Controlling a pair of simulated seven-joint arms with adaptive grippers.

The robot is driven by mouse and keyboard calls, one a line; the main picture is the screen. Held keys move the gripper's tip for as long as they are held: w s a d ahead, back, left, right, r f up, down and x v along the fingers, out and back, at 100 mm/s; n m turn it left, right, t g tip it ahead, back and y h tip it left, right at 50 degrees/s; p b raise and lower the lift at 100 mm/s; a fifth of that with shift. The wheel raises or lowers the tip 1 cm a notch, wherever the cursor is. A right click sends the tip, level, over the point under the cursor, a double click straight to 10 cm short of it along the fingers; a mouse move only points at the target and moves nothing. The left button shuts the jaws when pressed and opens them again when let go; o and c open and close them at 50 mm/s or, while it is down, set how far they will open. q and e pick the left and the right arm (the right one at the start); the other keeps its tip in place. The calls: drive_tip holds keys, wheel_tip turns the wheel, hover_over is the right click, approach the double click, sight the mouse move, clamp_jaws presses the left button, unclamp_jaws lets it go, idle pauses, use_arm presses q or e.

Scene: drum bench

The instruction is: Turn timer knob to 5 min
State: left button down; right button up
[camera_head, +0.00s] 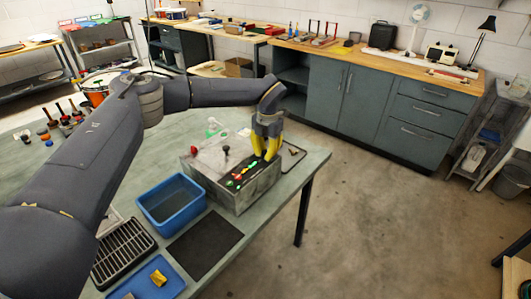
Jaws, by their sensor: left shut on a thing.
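A grey box-shaped machine (217,165) stands on the bench, with a dark control strip (241,177) of small red, green and yellow parts along its front top edge. My left gripper (265,154) has yellow fingers and points down at the far right end of this strip. Its fingers are closed on a small part there, which I take to be the timer knob. The fingers hide the knob, so its pointer and any dial marks cannot be read. My right gripper is not in view.
A blue bin (171,200), a black mat (204,246), a black rack (123,252) and a blue tray (156,278) lie in front of the machine. A clear bottle with green (213,127) stands behind it. The bench's right edge is close to the machine.

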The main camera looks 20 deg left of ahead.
use_arm(q)
drive_tip(key=m, duration=0.4)
drive_tip(key=shift+m, duration=0.7)
drive_tip(key=c, duration=1.1)
unclamp_jaws()
drive_tip(key=shift+r, duration=0.1)
wheel_tip(320, 180, up, 12)
drive_tip(key=shift+s+d, duration=0.25)
